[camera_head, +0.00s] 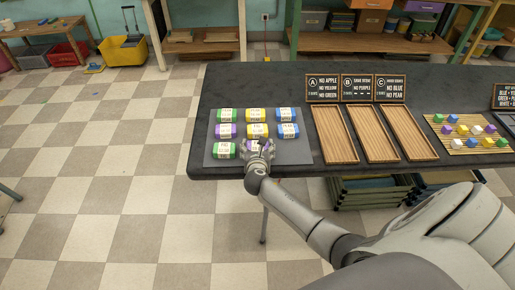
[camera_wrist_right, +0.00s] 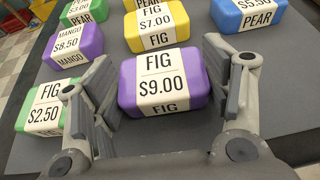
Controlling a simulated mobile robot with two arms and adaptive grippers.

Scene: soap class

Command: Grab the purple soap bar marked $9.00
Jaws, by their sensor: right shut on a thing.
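The purple soap bar (camera_wrist_right: 160,84) has a white band reading FIG and $9.00. It is in the middle of the right wrist view, at the near row of the grey mat (camera_head: 296,153). My right gripper (camera_wrist_right: 162,72) has a finger on each side of it and is shut on it. In the head view the right gripper (camera_head: 258,152) covers most of this bar. I cannot tell whether the bar is off the mat. My left gripper is not in view.
A green bar marked $2.50 (camera_wrist_right: 40,112) and a purple bar marked $8.50 (camera_wrist_right: 78,42) lie to the left. A yellow bar marked $7.00 (camera_wrist_right: 156,24) lies behind. Wooden trays (camera_head: 333,135) and a mat of coloured blocks (camera_head: 466,142) stand to the right.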

